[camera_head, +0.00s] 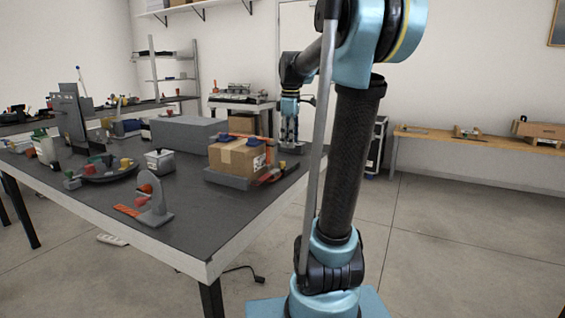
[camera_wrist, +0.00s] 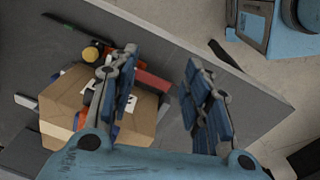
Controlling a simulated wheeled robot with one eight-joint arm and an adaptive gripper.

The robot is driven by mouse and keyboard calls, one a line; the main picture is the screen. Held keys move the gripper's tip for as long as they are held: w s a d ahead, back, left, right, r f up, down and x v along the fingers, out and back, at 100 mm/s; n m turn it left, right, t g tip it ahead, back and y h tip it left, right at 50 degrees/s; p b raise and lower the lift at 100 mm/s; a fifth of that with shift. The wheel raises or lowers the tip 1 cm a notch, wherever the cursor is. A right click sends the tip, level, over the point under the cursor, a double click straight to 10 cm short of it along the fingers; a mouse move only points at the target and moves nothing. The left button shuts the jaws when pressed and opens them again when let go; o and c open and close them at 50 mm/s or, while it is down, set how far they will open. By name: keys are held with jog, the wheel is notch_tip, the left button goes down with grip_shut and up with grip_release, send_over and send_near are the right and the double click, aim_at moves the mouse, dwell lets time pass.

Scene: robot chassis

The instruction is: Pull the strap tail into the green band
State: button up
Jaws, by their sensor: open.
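A cardboard box (camera_head: 238,157) with a tape strip and a printed label sits on a grey block (camera_head: 228,180) at the table's right side. A red and black piece (camera_head: 268,177) lies at the box's right side; in the wrist view a red piece (camera_wrist: 152,82) shows between my fingers. I cannot tell which piece is the strap tail, and no green band is clear. My gripper (camera_wrist: 162,62) is open, with two blue-padded fingers apart and nothing seen held. It hangs beyond the box's right side (camera_head: 289,138).
The dark table (camera_head: 210,225) ends close to the right of the box. A round tray (camera_head: 105,177) with small parts, a white tub (camera_head: 159,161), a grey stand (camera_head: 157,203) and a long grey block (camera_head: 187,133) stand left of it. The front table corner is bare.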

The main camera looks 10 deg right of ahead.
jog(key=w+r+n, duration=0.3)
jog(key=w+n, duration=0.3)
jog(key=w, duration=1)
send_near(282, 162)
jog(key=shift+n+g, duration=0.3)
jog(key=shift+g, duration=0.1)
jog(key=f, duration=0.6)
jog(key=w+f, duration=0.1)
jog(key=f, duration=0.1)
jog(key=shift+w+d+f, duration=0.1)
jog(key=shift+f, duration=0.3)
jog(key=shift+w, duration=0.1)
grip_shut()
